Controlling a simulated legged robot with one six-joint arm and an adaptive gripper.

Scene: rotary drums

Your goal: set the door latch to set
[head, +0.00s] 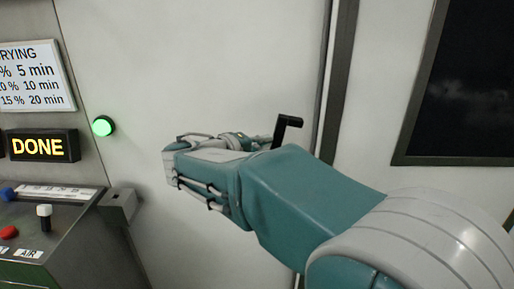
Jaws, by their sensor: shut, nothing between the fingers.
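A black door latch handle (288,127) shows on the pale door (230,60), close to its right edge. Its upper part sticks out above my arm, and its lower part and base are hidden behind my gripper and arm. My gripper (178,163) is shut and empty, and it points left in front of the door, with its tips to the left of the handle. The back of the gripper overlaps the handle in this view. I cannot tell if they touch. No latch label or mark is visible.
A lit DONE sign (43,146), a green lamp (103,126) and a drying chart (34,76) are at the left. Below them is a control panel (60,240) with buttons and a lever. A dark window (462,85) is at the right. The door's upper left is clear.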

